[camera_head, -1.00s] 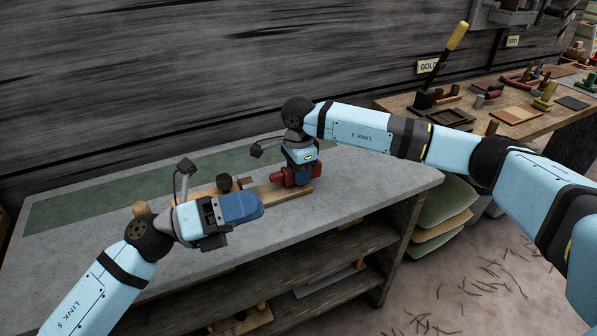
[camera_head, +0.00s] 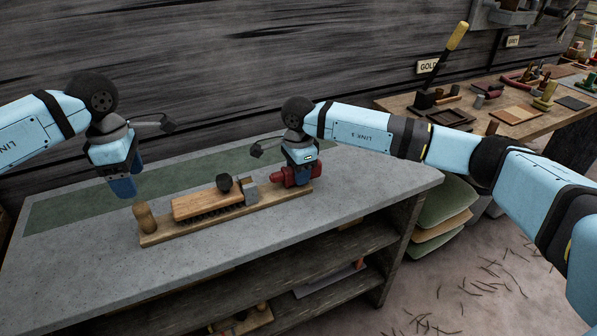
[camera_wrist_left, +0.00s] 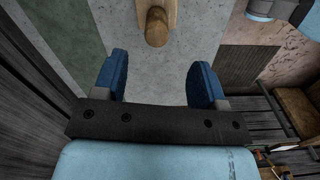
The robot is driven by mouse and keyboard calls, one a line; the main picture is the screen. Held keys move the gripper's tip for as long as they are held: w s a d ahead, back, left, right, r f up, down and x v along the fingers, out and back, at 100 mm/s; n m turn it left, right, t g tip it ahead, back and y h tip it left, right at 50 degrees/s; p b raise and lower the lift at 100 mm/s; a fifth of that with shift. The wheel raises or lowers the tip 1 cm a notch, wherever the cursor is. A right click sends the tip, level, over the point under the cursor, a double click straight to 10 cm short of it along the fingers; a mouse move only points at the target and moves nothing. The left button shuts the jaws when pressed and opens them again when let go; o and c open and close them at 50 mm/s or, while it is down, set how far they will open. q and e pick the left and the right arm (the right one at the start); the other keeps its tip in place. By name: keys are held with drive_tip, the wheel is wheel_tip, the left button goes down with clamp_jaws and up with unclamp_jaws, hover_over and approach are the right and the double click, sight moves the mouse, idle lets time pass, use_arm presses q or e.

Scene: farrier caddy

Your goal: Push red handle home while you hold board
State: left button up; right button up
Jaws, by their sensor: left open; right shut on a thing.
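A long wooden board (camera_head: 190,229) lies on the grey bench. A wooden knob (camera_head: 145,218) stands at its left end; the knob shows in the left wrist view (camera_wrist_left: 157,28) beyond my fingers.
The grey bench top (camera_head: 365,185) is clear to the right and in front of the board. A green strip (camera_head: 75,205) runs along its back. A dark plank wall stands behind. A side table (camera_head: 480,115) with tools is at the right.

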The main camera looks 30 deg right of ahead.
sight(145, 217)
use_arm(q)
drive_tip(key=shift+w+a, duration=0.2)
drive_tip(key=shift+a, duration=0.05)
drive_tip(key=shift+f, duration=0.15)
wheel_tip(145, 217, down, 11)
drive_tip(key=shift+f, duration=0.2)
idle(0.3)
clamp_jaws()
idle(1.0)
